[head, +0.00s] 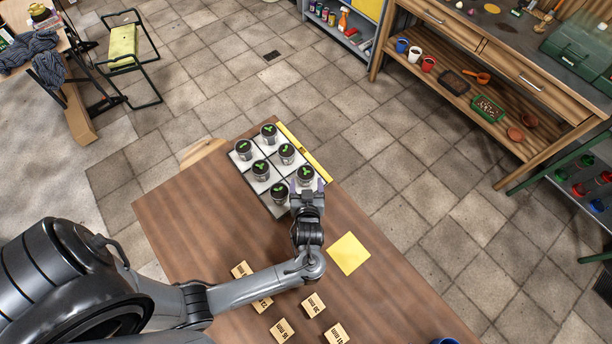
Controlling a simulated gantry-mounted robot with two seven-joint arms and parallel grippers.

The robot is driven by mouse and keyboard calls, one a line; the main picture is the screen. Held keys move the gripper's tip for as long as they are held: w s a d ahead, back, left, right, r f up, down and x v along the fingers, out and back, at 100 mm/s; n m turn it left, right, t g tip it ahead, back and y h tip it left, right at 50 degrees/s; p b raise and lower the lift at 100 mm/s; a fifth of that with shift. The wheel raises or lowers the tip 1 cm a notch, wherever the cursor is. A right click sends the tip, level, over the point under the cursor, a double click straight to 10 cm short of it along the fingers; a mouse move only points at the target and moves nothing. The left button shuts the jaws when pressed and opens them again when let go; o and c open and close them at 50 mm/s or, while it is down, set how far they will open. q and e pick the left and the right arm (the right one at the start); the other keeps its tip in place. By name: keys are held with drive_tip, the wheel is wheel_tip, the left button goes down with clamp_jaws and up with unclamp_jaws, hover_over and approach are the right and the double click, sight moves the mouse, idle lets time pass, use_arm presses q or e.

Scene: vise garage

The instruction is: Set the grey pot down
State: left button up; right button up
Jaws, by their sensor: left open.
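Several dark grey pots with green sprouts stand upright on a light tray with square cells (245,167) at the table's far end. One grey pot (305,173) stands at the tray's right near corner. My left gripper (307,184) is open right at this pot, and it hides the pot's lower near side. I cannot tell whether the fingers touch it. Another pot (279,192) stands just left of the gripper. My right gripper is out of view.
A yellow strip (304,151) runs along the tray's right edge. A yellow square (349,253) lies on the brown table (385,290). Several labelled wooden blocks (313,304) lie near the front. A blue round thing (444,341) shows at the bottom edge.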

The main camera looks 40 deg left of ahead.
use_arm(q)
drive_tip(key=s+d+r+m+g+h, duration=0.2)
drive_tip(key=s+d+r+m+h, duration=0.2)
drive_tip(key=s+d+m+h, duration=0.4)
drive_tip(key=s+a+r+m+g+h, duration=0.1)
drive_tip(key=s+a+r+m+g, duration=0.1)
drive_tip(key=s, duration=0.7)
wheel_tip(320, 180, up, 4)
drive_tip(key=shift+a+f+m+g+h, duration=0.35)
drive_tip(key=shift+a+g, duration=0.2)
drive_tip(key=shift+g, duration=0.45)
drive_tip(key=shift+s+r, duration=0.1)
wheel_tip(320, 180, up, 5)
drive_tip(key=p, duration=0.5)
drive_tip(key=shift+r, duration=0.15)
